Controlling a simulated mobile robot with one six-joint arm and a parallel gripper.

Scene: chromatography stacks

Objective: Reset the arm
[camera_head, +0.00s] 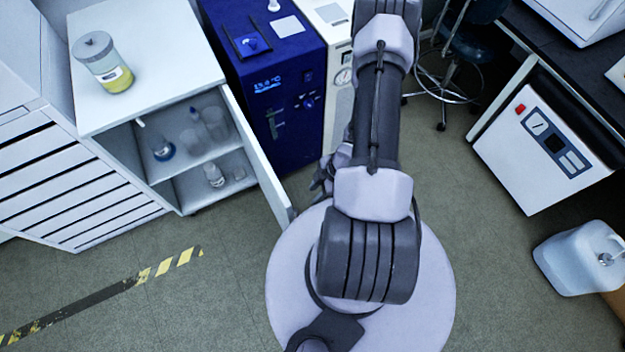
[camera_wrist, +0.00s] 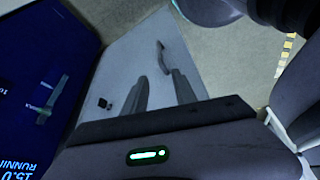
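My arm rises from my round base in the middle of the head view and bends back over it. My gripper (camera_head: 324,176) is mostly hidden there behind my own arm, close to the free edge of the open cabinet door (camera_head: 257,157). In the wrist view the two fingers of my gripper (camera_wrist: 158,76) stand apart with nothing visible between them. A white panel, seemingly the door (camera_wrist: 132,62), lies beyond the fingertips, with a grey handle (camera_wrist: 163,57) on it. I cannot tell whether the fingers touch it.
The white cabinet (camera_head: 150,35) holds glassware, with a lidded jar (camera_head: 103,62) on top. A blue instrument (camera_head: 275,85) stands beside the door; its display fills the wrist view's left. A white box (camera_head: 535,150) and a jug (camera_head: 580,260) stand right. Front floor is clear.

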